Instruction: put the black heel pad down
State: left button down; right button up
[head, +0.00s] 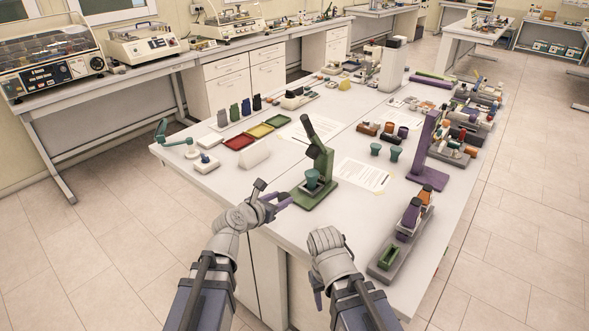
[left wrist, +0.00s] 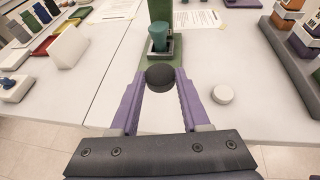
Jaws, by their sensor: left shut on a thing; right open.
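The black heel pad (left wrist: 160,78) is a small dark round piece between the purple fingertips of my left gripper (left wrist: 157,88). My left gripper is shut on it, over the near part of the white table. In the head view my left gripper (head: 278,200) is left of the green stand (head: 322,193), and I cannot make out the pad there. The stand's base, with a teal cup (left wrist: 159,36) on it, lies just beyond the pad in the left wrist view. My right gripper (head: 320,290) is open, low at the table's front edge, its fingers partly hidden.
A white disc (left wrist: 223,94) lies right of my left gripper. A white block (head: 255,157) and coloured trays (head: 260,131) lie farther left. A purple stand (head: 427,160) and a grey rack (head: 387,262) stand on the right.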

pick_arm(q)
send_near(309, 176)
jog(key=w+d, duration=0.2)
jog(key=w, duration=0.3)
jog(key=w+d, duration=0.2)
jog(key=w, duration=0.1)
jog(key=shift+w, duration=0.15)
jog(key=shift+f+b, duration=0.65)
jog(key=shift+b, duration=0.05)
jog(key=shift+f, duration=0.2)
jog(key=shift+r, duration=0.15)
jog(key=shift+c, duration=1.9)
grip_release()
